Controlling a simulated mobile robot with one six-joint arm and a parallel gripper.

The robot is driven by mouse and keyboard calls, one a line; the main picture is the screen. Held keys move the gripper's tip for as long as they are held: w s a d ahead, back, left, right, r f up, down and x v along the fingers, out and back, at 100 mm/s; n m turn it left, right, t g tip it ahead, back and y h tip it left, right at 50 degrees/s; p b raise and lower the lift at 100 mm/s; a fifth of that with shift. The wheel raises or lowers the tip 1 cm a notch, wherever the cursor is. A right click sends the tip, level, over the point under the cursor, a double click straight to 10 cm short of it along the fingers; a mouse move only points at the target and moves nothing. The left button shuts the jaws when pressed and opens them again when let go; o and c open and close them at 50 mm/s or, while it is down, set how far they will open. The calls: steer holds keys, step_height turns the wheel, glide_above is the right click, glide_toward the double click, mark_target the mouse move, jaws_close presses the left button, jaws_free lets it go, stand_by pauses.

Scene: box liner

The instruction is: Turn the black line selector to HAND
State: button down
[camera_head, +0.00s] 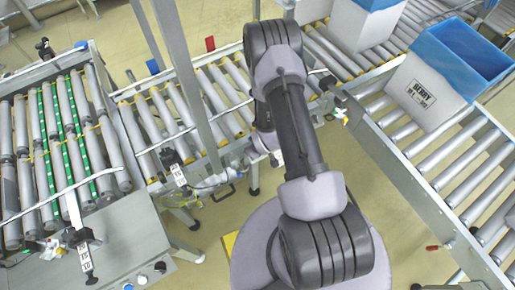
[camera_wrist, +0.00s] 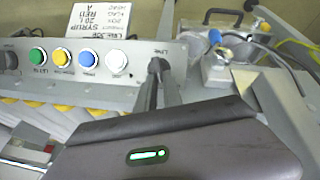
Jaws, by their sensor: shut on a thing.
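My gripper (camera_wrist: 158,68) reaches to the right end of a grey control panel (camera_wrist: 135,92) in the wrist view. Its dark fingertips are closed together just below the printed word LINE. They are shut on the black line selector, which is mostly hidden between them, so its pointing direction cannot be read. The HAND mark cannot be made out. In the head view my arm hides the gripper and this panel.
Left of the fingertips are white (camera_wrist: 116,62), blue (camera_wrist: 87,60), yellow (camera_wrist: 62,57) and green (camera_wrist: 37,56) buttons and a dark knob (camera_wrist: 8,60). A printed card (camera_wrist: 90,22) stands behind. Roller conveyors (camera_head: 60,130) and a blue-lined box (camera_head: 425,92) surround my arm.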

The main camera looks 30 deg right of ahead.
steer(key=n, duration=0.1)
steer(key=n+h+b, duration=0.1)
steer(key=n, duration=0.1)
steer(key=a+n+b, duration=0.1)
steer(key=shift+s+f+n+t, duration=0.3)
steer(key=shift+n, duration=0.1)
steer(key=shift+h, duration=0.3)
steer(key=c, duration=1.5)
jaws_free()
steer(key=shift+w, duration=0.15)
steer(key=shift+d, duration=0.1)
steer(key=p+v, duration=0.7)
steer(key=v, duration=1)
steer(key=shift+s+r, duration=0.15)
steer(key=shift+s, duration=0.1)
